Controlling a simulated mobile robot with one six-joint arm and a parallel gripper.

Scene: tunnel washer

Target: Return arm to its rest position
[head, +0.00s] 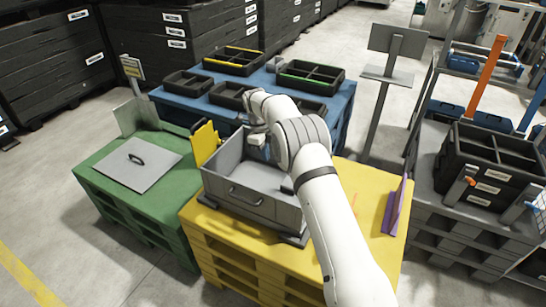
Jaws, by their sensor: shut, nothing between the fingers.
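My white arm reaches up from the bottom of the head view and bends over the grey box (246,199), which sits on the yellow pallet table (215,244). My gripper (257,141) is small and partly hidden by my wrist. It is over the back part of the grey box, and nothing shows held in it. The box is open at the top and has a handle on its front. My forearm hides its right side.
A yellow panel (205,143) stands at the box's left. A green table (108,197) holds a grey lid (139,166). Black divided trays (311,75) stand on the blue table (345,97) behind. A purple piece (396,207) and a black crate (495,168) are at right.

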